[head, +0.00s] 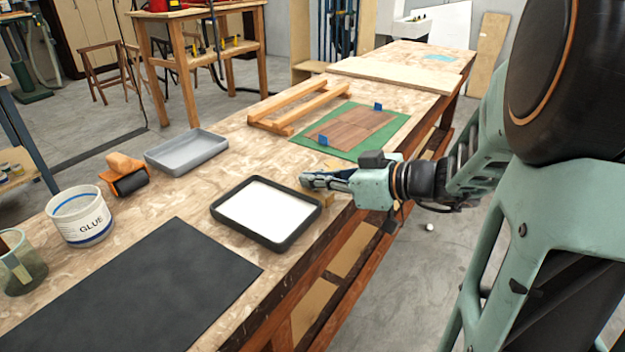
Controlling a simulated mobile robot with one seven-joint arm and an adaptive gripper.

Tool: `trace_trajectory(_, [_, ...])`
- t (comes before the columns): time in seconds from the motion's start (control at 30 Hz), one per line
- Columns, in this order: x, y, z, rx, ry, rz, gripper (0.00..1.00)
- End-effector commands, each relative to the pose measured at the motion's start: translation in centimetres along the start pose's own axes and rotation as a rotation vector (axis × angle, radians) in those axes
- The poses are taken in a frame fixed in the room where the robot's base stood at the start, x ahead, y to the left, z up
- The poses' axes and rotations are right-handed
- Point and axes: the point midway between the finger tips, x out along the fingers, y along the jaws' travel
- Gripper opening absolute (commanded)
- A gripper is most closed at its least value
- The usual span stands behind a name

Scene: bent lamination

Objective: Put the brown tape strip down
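My gripper (308,181) is low over the right edge of the workbench, just right of the black-rimmed tray, with its fingers pointing left. The fingers look close together, but their gap is too small to make out. A small tan-brown piece (326,198) shows just below the fingers at the bench edge. I cannot tell whether it is the brown tape strip or a block, or whether the gripper touches it. No other brown tape strip can be made out.
The black-rimmed tray (219,210) with a white inside is beside my gripper. Behind lie brown veneer (352,127) with blue tabs on a green mat (345,152), and a wooden frame (290,103).

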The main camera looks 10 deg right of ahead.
Motion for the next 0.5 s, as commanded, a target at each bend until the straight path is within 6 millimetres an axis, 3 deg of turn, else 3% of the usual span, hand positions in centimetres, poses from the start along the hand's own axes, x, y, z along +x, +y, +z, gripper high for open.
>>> trace_trajectory(0.2, [0.15,0.0,0.4,-0.002,0.001,0.0,0.0])
trace_trajectory(0.4, [0.09,0.01,0.23,0.0,0.0,0.0,0.22])
trace_trajectory(0.5, [0.09,0.01,0.24,0.0,0.0,0.0,0.22])
